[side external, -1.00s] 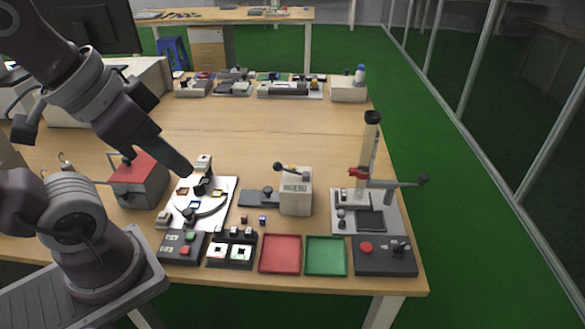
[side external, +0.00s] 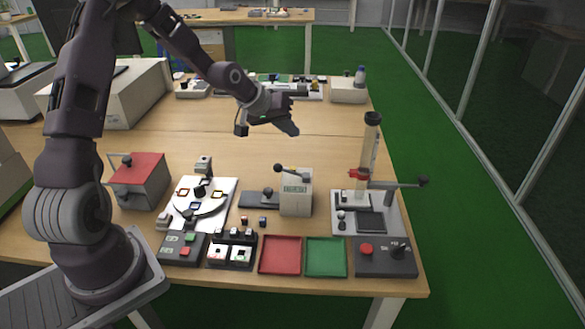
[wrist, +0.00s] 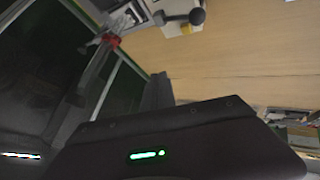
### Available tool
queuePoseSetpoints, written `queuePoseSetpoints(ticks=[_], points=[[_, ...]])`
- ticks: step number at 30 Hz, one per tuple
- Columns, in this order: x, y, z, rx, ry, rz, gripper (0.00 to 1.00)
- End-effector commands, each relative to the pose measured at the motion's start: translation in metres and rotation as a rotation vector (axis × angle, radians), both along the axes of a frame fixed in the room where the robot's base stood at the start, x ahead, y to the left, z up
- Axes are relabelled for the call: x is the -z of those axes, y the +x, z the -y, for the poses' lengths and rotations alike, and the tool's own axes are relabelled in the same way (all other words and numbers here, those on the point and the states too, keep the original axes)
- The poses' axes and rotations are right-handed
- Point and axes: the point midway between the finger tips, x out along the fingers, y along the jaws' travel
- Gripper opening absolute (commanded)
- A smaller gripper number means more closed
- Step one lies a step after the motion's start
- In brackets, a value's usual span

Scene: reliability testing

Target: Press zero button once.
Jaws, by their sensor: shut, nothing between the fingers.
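My gripper (side external: 291,128) is shut and empty. It is raised over the back middle of the table, well clear of every device. In the wrist view a dark finger (wrist: 158,91) stands above the dark gripper body. No button marked zero is legible.
A red tray (side external: 280,255) and a green tray (side external: 326,257) lie at the front.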

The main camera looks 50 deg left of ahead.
Motion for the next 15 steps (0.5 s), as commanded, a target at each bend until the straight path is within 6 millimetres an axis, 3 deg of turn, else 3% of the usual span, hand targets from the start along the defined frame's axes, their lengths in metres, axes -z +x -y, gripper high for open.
queuePoseSetpoints(ticks=[1,6,15], points=[[0.01,0.006,-0.009,-0.031,-0.04,0.02,0.0],[0.022,0.019,-0.024,-0.09,-0.105,0.074,0.0],[0.023,0.019,-0.025,-0.094,-0.109,0.078,0.0]])
